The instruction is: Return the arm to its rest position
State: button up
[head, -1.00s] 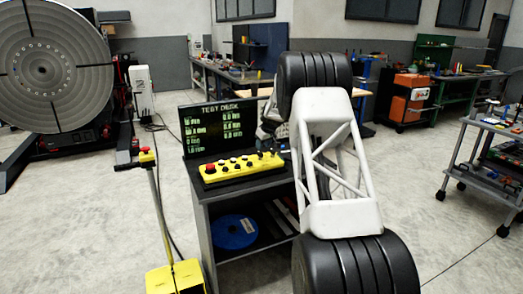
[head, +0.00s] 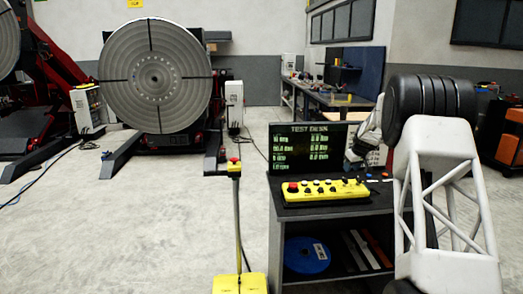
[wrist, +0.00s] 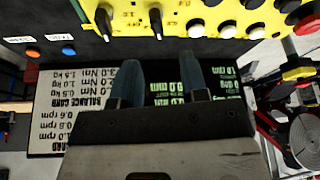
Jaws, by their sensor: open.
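My arm rises at the right of the head view, with a white lattice link and black ribbed joints. My gripper (wrist: 157,68) shows in the wrist view with two bluish fingers apart and nothing between them. In the head view its pale hand is beside the right edge of the test desk screen (head: 312,147), partly hidden by my arm. The yellow control box (head: 325,190) lies on the desk below the screen, with a red button and several knobs. It also fills the top of the wrist view (wrist: 190,12), beyond the fingertips; contact cannot be told.
A printed balance card (wrist: 75,108) and the screen lie behind the fingers in the wrist view. A positioner with a round grey plate (head: 155,95) stands at the back left. A yellow-based pedestal (head: 240,283) with a red button stands left of the desk. Open floor lies left.

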jog(key=s+a+r+m, duration=0.1)
jog(key=s+a+r, duration=0.6)
jog(key=s, duration=0.4)
jog(key=s+a+r, duration=0.4)
jog(key=s+a, duration=0.4)
jog(key=s, duration=0.3)
jog(key=s+a+r+m, duration=0.1)
jog(key=s+a+r, duration=0.6)
jog(key=s, duration=0.4)
jog(key=s+a+f, duration=0.2)
jog(key=s+a, duration=0.1)
jog(key=s, duration=1)
jog(key=s+a+f+g+h, duration=0.1)
jog(key=s+a+f, duration=0.2)
jog(key=s, duration=1)
jog(key=s+a+f+m, duration=0.1)
jog(key=s+a+f, duration=0.2)
jog(key=s, duration=1)
jog(key=shift+a+g, duration=0.3)
jog(key=shift+a, duration=0.55)
jog(key=shift+w, duration=0.15)
